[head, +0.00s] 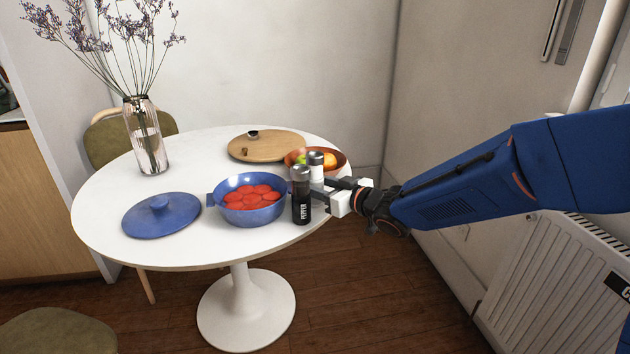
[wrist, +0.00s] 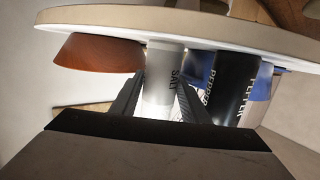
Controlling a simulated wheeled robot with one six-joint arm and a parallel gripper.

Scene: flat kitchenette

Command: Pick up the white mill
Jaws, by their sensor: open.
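The white mill (head: 317,174) stands upright on the round white table, just behind the black pepper mill (head: 301,207), which partly hides it in the head view. In the wrist view the white mill (wrist: 163,75), marked SALT, appears between the two fingers of my gripper (wrist: 160,103). The fingers are apart, with one on each side of it; I cannot tell whether either touches it. In the head view my gripper (head: 326,191) reaches in from the right at the table edge. The black mill (wrist: 235,90) is close beside the right finger in the wrist view.
A blue pot (head: 232,211) with red pieces is left of the mills. A brown fruit bowl (head: 341,156) is close behind them. A blue lid (head: 160,216), wooden board (head: 265,149) and glass vase (head: 146,140) stand farther off. A radiator (head: 540,270) is at right.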

